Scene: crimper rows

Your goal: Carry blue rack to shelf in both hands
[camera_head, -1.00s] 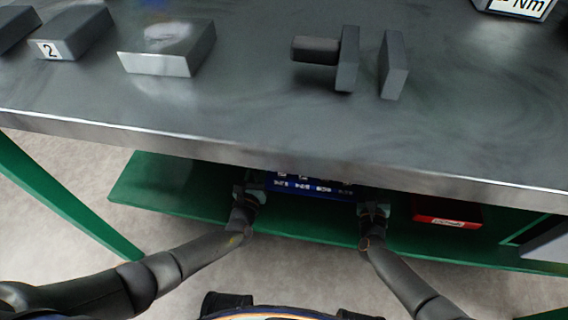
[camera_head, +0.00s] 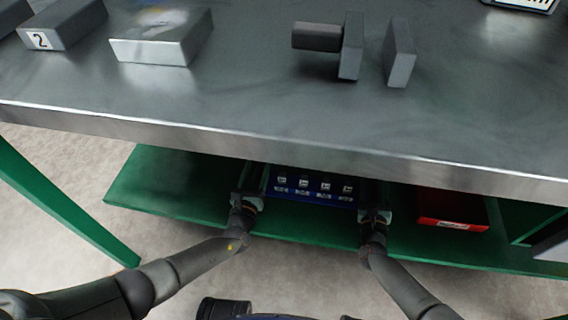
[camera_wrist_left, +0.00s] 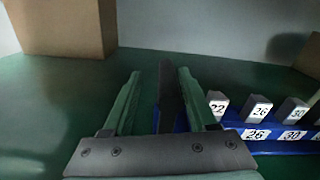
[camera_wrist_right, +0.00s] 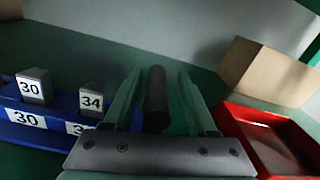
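The blue rack (camera_head: 312,198) stands on the green lower shelf (camera_head: 165,190) under the bench. It holds several grey numbered blocks. Its right part shows in the right wrist view (camera_wrist_right: 50,136), its left part in the left wrist view (camera_wrist_left: 285,146). My left gripper (camera_head: 254,180) is at the rack's left end, my right gripper (camera_head: 374,195) at its right end. In each wrist view a dark upright bar, seemingly a rack handle, stands between spread fingers, with gaps visible beside it. The rack's back is hidden by the bench top.
The grey bench top (camera_head: 250,100) overhangs the rack and carries grey blocks. A red bin (camera_head: 452,208) stands to the right of my right gripper. Cardboard boxes stand behind, one in the left wrist view (camera_wrist_left: 65,25), another in the right wrist view (camera_wrist_right: 265,68).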

